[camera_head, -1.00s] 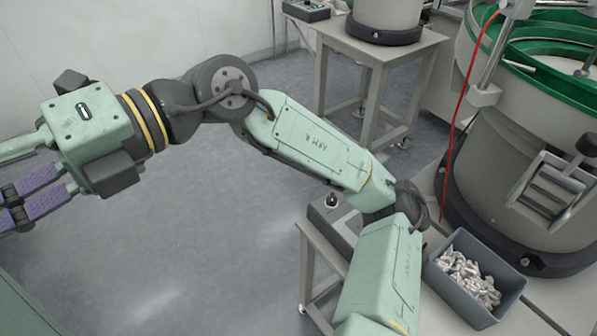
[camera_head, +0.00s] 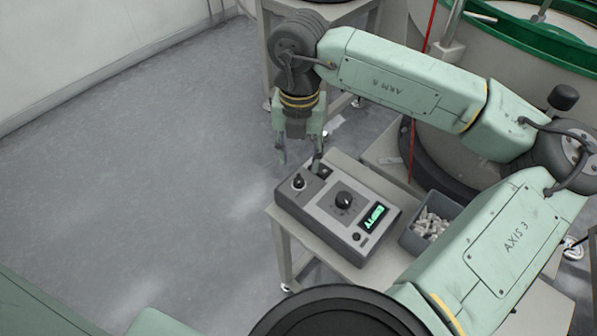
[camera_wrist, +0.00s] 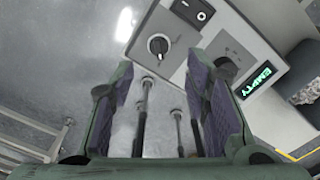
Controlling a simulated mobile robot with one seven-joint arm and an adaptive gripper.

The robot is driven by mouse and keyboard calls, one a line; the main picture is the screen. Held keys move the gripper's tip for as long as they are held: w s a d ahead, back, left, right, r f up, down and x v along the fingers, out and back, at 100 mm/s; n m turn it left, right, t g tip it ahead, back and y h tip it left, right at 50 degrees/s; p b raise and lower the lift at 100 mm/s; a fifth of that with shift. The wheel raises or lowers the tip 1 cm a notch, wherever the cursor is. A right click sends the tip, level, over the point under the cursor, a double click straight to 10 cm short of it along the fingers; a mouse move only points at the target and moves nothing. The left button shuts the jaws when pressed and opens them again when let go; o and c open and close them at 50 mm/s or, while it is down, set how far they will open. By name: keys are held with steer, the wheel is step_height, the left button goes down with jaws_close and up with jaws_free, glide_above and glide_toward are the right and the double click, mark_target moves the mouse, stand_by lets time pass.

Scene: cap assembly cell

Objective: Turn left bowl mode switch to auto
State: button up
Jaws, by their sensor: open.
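A grey control box (camera_head: 318,218) stands on a small table. At its left end is a small black rotary switch (camera_head: 299,182), probably the mode switch; it also shows in the wrist view (camera_wrist: 158,45). Its labels and setting are too small to read. My gripper (camera_head: 301,150) is open and empty, fingers pointing down, just behind the box's left end. In the wrist view my gripper's purple-padded fingers (camera_wrist: 162,82) stand apart, with the small switch ahead between and beyond their tips. No contact with the switch is visible.
A grey bin of parts (camera_head: 430,222) stands close on the right, before a large bowl feeder (camera_head: 478,110). Open floor lies left.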

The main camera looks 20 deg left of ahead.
mark_target(298, 178)
step_height(298, 178, down, 8)
steer(key=shift+r+p, duration=0.25)
steer(key=shift+p, duration=0.25)
steer(key=shift+a, duration=0.1)
steer(key=shift+c, duration=0.4)
jaws_close()
